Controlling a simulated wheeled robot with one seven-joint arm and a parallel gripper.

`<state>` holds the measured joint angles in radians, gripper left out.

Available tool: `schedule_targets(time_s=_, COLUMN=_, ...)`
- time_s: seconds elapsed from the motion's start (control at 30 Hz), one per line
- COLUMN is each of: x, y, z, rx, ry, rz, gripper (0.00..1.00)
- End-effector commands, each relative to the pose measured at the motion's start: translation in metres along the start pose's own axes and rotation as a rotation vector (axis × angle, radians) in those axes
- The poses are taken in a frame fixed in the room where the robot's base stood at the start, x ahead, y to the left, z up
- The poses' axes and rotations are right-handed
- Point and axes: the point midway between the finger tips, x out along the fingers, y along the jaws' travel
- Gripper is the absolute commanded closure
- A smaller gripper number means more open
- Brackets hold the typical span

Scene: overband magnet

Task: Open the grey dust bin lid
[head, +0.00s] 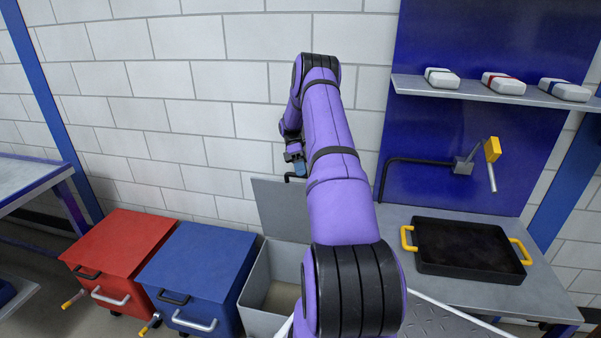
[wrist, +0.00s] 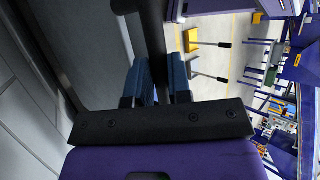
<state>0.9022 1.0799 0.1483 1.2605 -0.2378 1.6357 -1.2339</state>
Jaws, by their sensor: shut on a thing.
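The grey dust bin (head: 256,290) stands between the blue bin and my arm, with its inside partly in view. Its grey lid (head: 275,205) is raised and stands roughly upright at the back of the bin, near the wall. My gripper (head: 296,172) is at the lid's upper edge. In the wrist view, its blue fingers (wrist: 162,85) are shut on the lid's black handle (wrist: 153,40), with the lid's panel (wrist: 85,50) to the left. My arm hides the right side of the bin and part of the lid.
A blue bin (head: 200,260) and a red bin (head: 120,245) stand to the left, both lids shut. On the right, a bench (head: 400,230) holds a black tray (head: 465,250) with yellow handles. A shelf (head: 470,92) above carries three small boxes. The brick wall is close behind.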

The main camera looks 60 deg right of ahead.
Motion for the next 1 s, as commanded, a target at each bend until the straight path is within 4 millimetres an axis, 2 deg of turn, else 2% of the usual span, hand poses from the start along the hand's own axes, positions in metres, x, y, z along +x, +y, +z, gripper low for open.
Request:
schedule_targets(time_s=0.03, x=0.007, y=0.005, z=0.000, rx=0.002, ry=-0.001, rz=-0.002, gripper=1.00)
schedule_targets(time_s=0.07, x=0.007, y=0.005, z=0.000, rx=0.002, ry=-0.001, rz=-0.001, gripper=0.77)
schedule_targets(time_s=0.1, x=0.007, y=0.005, z=0.000, rx=0.002, ry=-0.001, rz=-0.002, gripper=0.68)
schedule_targets(time_s=0.17, x=0.007, y=0.005, z=0.000, rx=0.002, ry=-0.001, rz=-0.002, gripper=0.56)
schedule_targets(time_s=0.53, x=-0.001, y=-0.001, z=0.002, rx=0.001, ry=0.000, rz=0.001, gripper=0.56)
schedule_targets(time_s=0.73, x=-0.021, y=-0.022, z=0.012, rx=0.003, ry=-0.001, rz=0.001, gripper=0.56)
schedule_targets(time_s=1.0, x=0.013, y=-0.055, z=0.021, rx=0.002, ry=-0.001, rz=-0.002, gripper=0.56)
